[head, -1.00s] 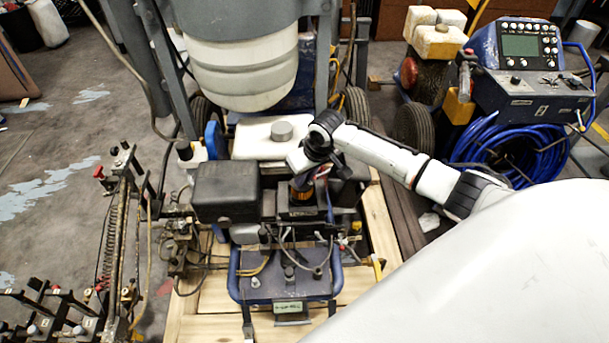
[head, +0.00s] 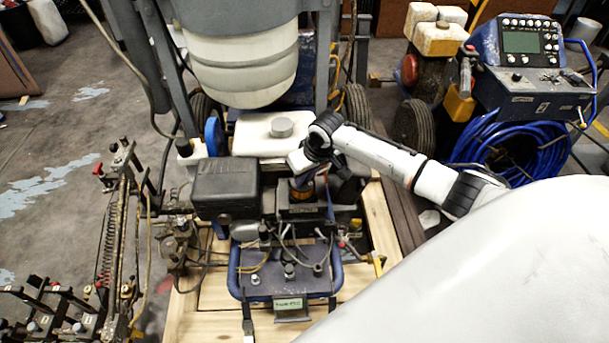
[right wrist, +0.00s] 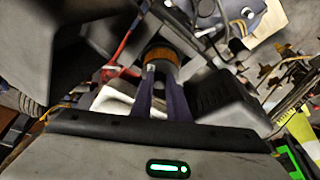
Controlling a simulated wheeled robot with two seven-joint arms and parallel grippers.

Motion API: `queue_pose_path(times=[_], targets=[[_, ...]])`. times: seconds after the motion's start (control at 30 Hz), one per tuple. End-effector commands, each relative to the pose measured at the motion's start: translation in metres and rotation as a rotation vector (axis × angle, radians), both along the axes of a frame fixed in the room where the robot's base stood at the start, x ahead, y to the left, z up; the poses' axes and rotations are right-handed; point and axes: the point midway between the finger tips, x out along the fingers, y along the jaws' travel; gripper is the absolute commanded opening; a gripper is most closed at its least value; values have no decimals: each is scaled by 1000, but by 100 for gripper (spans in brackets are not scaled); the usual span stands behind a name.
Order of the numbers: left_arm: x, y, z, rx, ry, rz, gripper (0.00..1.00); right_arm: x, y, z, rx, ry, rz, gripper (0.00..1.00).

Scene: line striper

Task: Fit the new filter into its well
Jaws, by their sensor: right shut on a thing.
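The new filter (head: 301,194), a short cylinder with an orange band, stands upright at the dark housing (head: 298,213) on the striper's engine. In the right wrist view the orange filter (right wrist: 161,56) is between the tips of my two fingers. My right gripper (head: 306,181) comes from above and is shut on it. The filter's lower end and the well's opening are hidden, so I cannot tell how deep it sits. My left gripper is not in view.
A black box (head: 225,187) stands close left of the filter. A white tank (head: 262,134) is behind it. A large white container (head: 242,70) hangs above. A blue tray with cables (head: 285,280) is in front. Blue hose (head: 515,148) lies coiled at right.

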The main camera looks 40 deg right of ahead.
Motion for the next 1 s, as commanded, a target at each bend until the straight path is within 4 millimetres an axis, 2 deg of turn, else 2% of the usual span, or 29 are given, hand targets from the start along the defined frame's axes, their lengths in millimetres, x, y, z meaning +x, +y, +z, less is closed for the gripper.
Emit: queue_pose_path(times=[0.5,1.0], targets=[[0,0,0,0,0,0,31,0,0,-1,0,0,0,0],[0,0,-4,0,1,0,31,0,0,-12,0,0,0,0]])
